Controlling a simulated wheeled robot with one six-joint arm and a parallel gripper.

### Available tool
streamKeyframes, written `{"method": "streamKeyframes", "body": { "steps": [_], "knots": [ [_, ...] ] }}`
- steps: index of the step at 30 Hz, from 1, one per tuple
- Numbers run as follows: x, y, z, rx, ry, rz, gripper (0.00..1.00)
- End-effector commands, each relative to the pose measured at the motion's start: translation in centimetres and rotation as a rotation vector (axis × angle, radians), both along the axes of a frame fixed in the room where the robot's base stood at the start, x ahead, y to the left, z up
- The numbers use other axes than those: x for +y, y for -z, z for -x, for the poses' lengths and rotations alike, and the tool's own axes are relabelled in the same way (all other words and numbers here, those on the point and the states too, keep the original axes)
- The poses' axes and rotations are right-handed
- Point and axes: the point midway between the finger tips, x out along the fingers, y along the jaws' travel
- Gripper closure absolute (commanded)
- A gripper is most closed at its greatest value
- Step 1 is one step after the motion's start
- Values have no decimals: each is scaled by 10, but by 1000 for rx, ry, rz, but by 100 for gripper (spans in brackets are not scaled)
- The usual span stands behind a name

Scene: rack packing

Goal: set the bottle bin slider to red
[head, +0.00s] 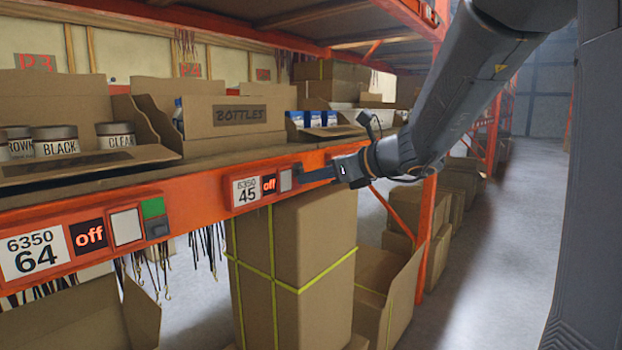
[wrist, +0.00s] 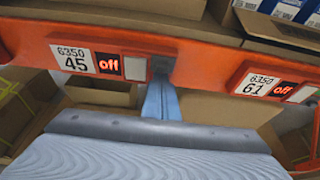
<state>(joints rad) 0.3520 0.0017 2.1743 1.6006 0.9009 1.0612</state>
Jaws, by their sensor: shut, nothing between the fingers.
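The bottle bin is a cardboard bin marked BOTTLES (head: 240,116) on the shelf in the head view. Under it, on the orange beam, is the panel 6350 45 (head: 247,190). Its small display (head: 269,185) reads off in red, with a pale square button (head: 285,181) beside it. The panel also shows in the wrist view (wrist: 75,60). The grey slider (wrist: 161,64) is at the panel's right end; no green or red shows around it. My gripper (head: 304,176) is shut and empty, its fingertips right at the slider. I cannot tell whether they touch it.
Panel 6350 64 (head: 38,250) at left also reads off, with green above its grey slider. Panel 6350 61 (wrist: 262,84) is to the right in the wrist view. Jars (head: 55,140) stand in the left bin. A strapped carton (head: 310,255) stands below the beam. The aisle floor (head: 480,270) is clear.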

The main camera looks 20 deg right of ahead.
Motion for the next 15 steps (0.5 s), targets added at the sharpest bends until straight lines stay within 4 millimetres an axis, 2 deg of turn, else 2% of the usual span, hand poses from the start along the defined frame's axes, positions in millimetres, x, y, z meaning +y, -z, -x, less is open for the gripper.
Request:
{"method": "streamKeyframes", "body": {
  "steps": [1,5,14,15],
  "knots": [
    [0,-5,-1,-10,1,-2,100],
    [0,0,-2,-10,1,-2,100],
    [1,43,-2,-2,-1,-1,100],
    [-3,40,4,-5,1,0,100]
  ]
}}
